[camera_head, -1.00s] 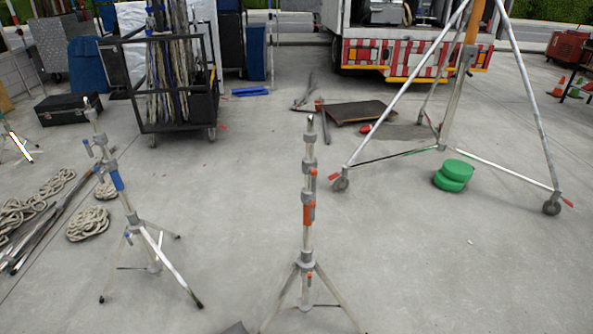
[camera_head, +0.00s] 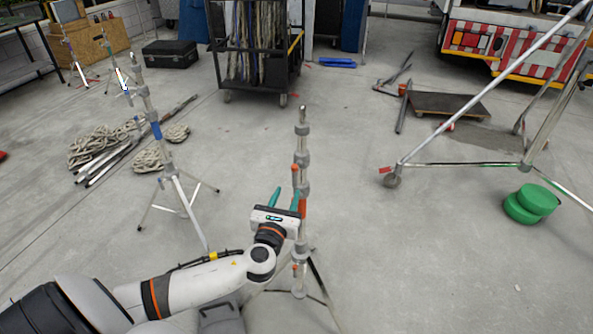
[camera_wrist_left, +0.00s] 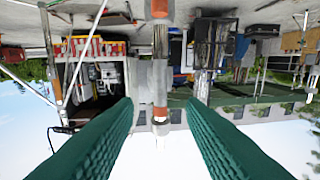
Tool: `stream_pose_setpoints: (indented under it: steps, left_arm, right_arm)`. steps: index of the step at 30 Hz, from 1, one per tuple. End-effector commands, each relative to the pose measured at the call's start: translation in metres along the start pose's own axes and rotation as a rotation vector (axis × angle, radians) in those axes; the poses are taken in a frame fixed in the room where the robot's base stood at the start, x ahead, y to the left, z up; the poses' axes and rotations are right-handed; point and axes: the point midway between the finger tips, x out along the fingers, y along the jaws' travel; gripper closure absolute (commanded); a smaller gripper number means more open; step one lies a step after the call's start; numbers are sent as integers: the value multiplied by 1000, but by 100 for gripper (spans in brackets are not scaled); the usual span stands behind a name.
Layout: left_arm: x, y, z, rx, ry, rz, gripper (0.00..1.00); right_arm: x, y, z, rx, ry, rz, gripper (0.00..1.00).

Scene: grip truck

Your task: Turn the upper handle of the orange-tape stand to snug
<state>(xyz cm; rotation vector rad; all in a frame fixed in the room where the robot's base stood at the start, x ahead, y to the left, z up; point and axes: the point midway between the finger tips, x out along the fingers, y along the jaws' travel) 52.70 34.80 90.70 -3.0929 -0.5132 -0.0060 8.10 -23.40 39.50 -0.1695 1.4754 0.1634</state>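The orange-tape stand (camera_head: 302,146) stands upright on a tripod in the middle of the head view. Its orange tape (camera_head: 302,207) is partly behind my gripper. An upper handle with orange (camera_head: 296,170) sits on the column's left side, above the tape. My left gripper (camera_head: 286,192) is open, with two teal fingers pointing at the column just below that handle. In the left wrist view, which is upside down, the column (camera_wrist_left: 160,45) shows between the spread fingers of the gripper (camera_wrist_left: 160,103); whether they touch it cannot be told. My right gripper is out of view.
A blue-tape stand (camera_head: 157,130) stands to the left, near coiled rope (camera_head: 100,145) and poles. A wheeled cart (camera_head: 262,85) is behind. A large wheeled tripod (camera_head: 460,164) and green discs (camera_head: 531,203) are at the right. Floor right of the stand is clear.

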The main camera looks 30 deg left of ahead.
Motion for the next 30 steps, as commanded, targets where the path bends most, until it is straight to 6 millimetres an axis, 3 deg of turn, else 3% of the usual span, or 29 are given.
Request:
stream_pose_setpoints:
  steps: [9, 15, 21, 29, 30]
  left_arm:
    - [65, 0, 0, -4, -1, -3, 63]
    - [94, 0, 2, -5, -3, -1, 63]
    - [105, 0, 2, -5, -5, -1, 63]
    - [106, 0, 2, -6, -5, 0, 63]
    - [106, 0, 2, -6, -5, 0, 69]
  right_arm:
    - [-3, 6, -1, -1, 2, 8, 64]
    - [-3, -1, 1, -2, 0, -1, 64]
    - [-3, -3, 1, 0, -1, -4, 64]
    - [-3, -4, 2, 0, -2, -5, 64]
    - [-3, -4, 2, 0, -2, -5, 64]
